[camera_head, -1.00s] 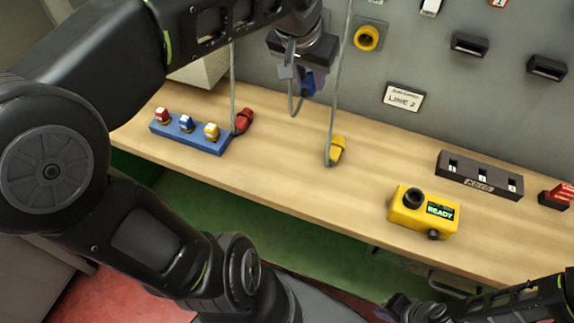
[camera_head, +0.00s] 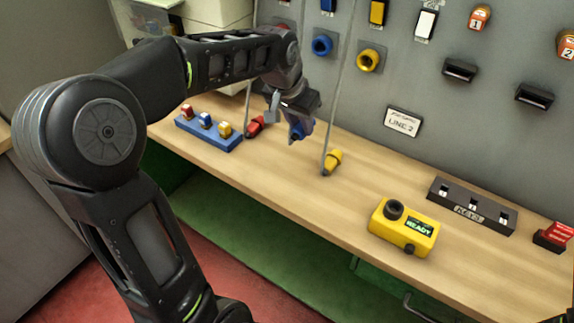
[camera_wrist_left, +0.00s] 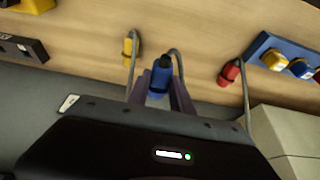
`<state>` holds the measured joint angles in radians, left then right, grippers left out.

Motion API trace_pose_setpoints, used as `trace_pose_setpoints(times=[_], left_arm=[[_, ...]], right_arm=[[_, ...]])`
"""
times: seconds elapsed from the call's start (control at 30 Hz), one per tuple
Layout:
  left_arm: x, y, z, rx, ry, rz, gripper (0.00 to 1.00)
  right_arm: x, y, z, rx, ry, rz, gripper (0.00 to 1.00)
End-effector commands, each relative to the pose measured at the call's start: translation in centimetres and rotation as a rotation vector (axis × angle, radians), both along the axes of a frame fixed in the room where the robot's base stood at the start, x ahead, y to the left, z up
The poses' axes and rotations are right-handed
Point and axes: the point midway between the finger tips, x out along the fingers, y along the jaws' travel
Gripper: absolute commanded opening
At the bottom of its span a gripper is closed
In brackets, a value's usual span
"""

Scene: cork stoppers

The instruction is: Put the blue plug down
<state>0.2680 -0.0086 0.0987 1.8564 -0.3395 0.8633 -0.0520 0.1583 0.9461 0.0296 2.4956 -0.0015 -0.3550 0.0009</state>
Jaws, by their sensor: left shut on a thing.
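The blue plug (camera_head: 296,130) is held in my left gripper (camera_head: 284,119) above the bench, between the red plug (camera_head: 256,126) and the yellow plug (camera_head: 332,161). In the left wrist view the blue plug (camera_wrist_left: 160,80) sits between the two fingers, with its cable curving beside it. The red plug (camera_wrist_left: 230,74) and yellow plug (camera_wrist_left: 131,48) lie on the wooden bench (camera_head: 290,185), each with a cable attached. I cannot tell exactly how high the blue plug hangs above the wood.
A blue rack (camera_head: 208,134) with several coloured pieces stands left. A yellow tester reading READY (camera_head: 404,228), a dark KEYS block (camera_head: 470,205) and a red-and-black item (camera_head: 553,237) stand right. The grey panel (camera_head: 420,90) rises behind, with a blue socket (camera_head: 322,45) and yellow socket (camera_head: 369,60).

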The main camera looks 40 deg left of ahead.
Motion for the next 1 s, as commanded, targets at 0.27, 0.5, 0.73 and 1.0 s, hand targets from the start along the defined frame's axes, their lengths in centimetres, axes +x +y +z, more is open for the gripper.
trace_pose_setpoints(times=[0.27,0.5,0.73,1.0], left_arm=[[-0.1,0.0,-3.9,-0.001,0.005,0.001,0.00],[0.0,0.0,-6.2,0.000,0.001,0.001,0.00],[0.0,0.0,-6.3,0.000,0.001,0.001,0.00],[-0.1,0.0,-9.3,-0.001,0.004,0.000,0.00]], right_arm=[[0.0,0.0,0.3,0.000,0.000,-0.001,0.00],[0.0,0.0,0.4,0.000,0.000,-0.001,0.00],[0.0,0.0,0.4,0.000,0.000,-0.001,0.00],[0.0,0.0,0.7,0.000,0.000,-0.001,0.00]])
